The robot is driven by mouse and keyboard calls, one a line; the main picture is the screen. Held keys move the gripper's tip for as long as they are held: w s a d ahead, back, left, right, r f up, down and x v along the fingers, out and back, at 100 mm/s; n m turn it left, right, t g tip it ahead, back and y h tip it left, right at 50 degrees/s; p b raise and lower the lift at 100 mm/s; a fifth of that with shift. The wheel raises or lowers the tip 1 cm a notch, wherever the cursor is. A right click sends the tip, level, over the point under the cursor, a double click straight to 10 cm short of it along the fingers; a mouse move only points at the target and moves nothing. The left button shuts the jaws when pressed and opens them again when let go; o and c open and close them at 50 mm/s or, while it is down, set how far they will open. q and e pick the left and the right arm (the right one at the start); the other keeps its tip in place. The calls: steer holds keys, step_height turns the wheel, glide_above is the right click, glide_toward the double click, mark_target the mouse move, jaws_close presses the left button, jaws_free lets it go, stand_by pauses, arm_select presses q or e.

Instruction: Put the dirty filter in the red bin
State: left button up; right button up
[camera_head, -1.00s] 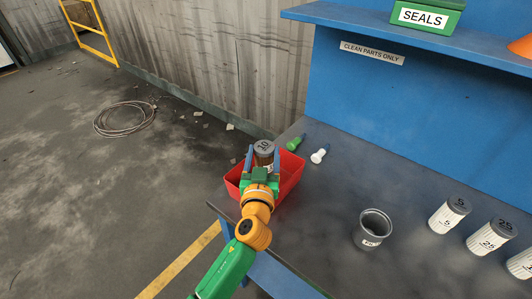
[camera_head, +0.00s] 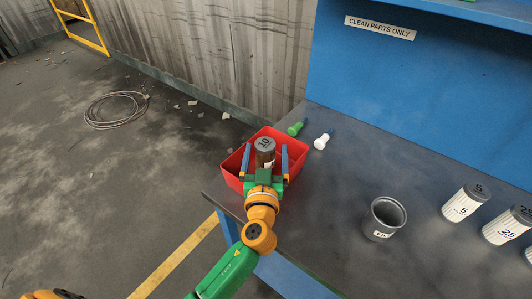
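The dirty filter (camera_head: 265,147), a brown-stained cylinder with a grey top marked 10, stands roughly upright inside the red bin (camera_head: 229,171) at the table's left corner. My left gripper (camera_head: 265,160) reaches over the bin's near side. Its two blue fingers are spread wide, one on each side of the filter, with visible gaps between them and it. The filter's lower part and the bin floor are partly hidden by the gripper. My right gripper is not in view.
A grey cup (camera_head: 384,219) stands on the dark table (camera_head: 340,180). Clean white filters (camera_head: 465,203) stand at the right. A blue panel (camera_head: 420,90) rises behind.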

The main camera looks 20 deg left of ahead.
arm_select(q)
steer(key=shift+s+f, duration=0.15)
steer(key=b+v, duration=0.4)
steer(key=v, duration=0.7)
steer(key=shift+s, duration=0.3)
